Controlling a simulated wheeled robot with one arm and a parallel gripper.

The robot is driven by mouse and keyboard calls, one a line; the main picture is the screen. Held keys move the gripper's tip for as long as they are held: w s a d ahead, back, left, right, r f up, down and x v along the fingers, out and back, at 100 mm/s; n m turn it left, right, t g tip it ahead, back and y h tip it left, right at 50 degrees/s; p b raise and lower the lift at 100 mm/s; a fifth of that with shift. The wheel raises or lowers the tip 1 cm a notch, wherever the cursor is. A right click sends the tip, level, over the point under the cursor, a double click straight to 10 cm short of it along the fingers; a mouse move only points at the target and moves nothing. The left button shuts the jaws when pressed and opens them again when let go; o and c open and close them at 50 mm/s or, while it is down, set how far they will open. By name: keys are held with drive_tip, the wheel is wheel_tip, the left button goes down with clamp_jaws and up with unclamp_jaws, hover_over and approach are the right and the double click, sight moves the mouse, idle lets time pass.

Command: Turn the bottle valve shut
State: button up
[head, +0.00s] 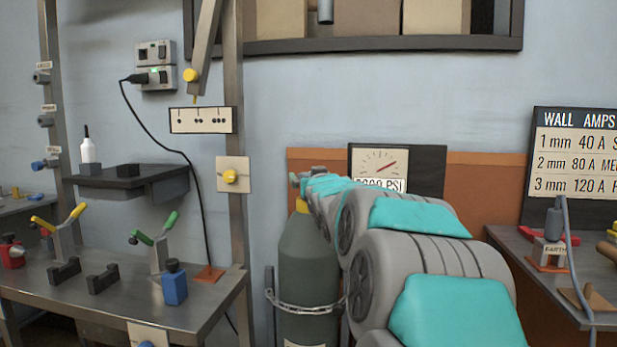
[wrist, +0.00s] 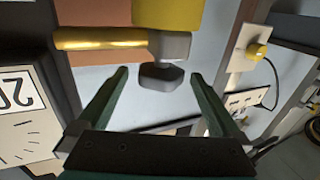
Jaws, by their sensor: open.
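The gas bottle (head: 308,255) stands upright against the back wall, dark grey-green with a yellow collar (head: 302,205). My arm covers its right side and much of its top in the head view. In the wrist view, which looks upside down, the valve has a grey body (wrist: 172,45), a dark faceted knob (wrist: 161,77) and a brass stem (wrist: 95,39) to the left. The yellow collar also shows there (wrist: 167,12). My gripper (wrist: 158,74) is open, its green fingers on either side of the knob, with visible gaps. No contact shows.
A chain (head: 300,308) loops around the bottle. A pressure gauge (head: 380,163) is on the wall behind my arm. A steel post (head: 236,130) and workbench (head: 200,318) stand left of the bottle; another bench (head: 535,255) is at right.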

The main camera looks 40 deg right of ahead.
drive_tip(key=shift+v, duration=1.4)
